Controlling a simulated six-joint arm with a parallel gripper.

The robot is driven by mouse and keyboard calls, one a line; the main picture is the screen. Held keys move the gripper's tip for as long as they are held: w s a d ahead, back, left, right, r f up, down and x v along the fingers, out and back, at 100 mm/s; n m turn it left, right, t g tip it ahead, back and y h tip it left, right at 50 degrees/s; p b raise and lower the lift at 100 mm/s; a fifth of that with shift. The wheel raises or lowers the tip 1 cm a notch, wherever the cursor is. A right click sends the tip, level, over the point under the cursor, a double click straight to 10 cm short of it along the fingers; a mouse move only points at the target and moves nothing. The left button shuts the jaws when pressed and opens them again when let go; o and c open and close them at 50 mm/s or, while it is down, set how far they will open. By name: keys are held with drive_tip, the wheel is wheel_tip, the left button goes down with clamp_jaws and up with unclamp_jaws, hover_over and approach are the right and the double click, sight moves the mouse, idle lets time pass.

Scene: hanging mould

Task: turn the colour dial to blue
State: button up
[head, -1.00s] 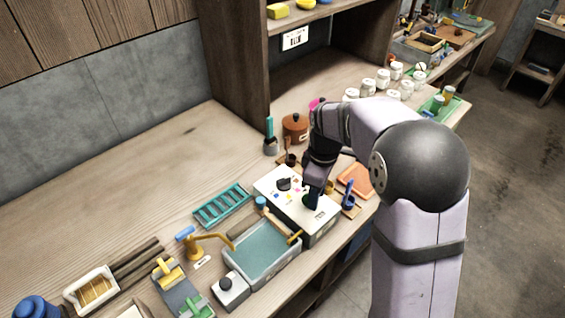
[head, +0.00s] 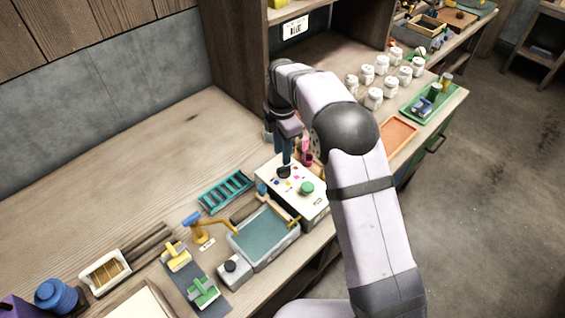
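The white box (head: 318,205) stands on the bench, with several small coloured dots on its top. The black colour dial (head: 284,173) sits at the back left of that top, among the dots. Which dot it points to is too small to tell. A green round button (head: 307,188) is at the front right of the box top. My gripper (head: 284,163) points down right over the dial, with its tips at or just above it. I cannot tell whether they touch it, or whether the fingers are open or shut.
A teal rack (head: 225,191) lies behind. White jars (head: 373,99) stand to the right. A white card (head: 295,28) with dark writing hangs on the shelf.

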sight(283, 167)
drive_tip(key=shift+f+p, duration=1)
drive_tip(key=shift+f, duration=2.1)
clamp_jaws()
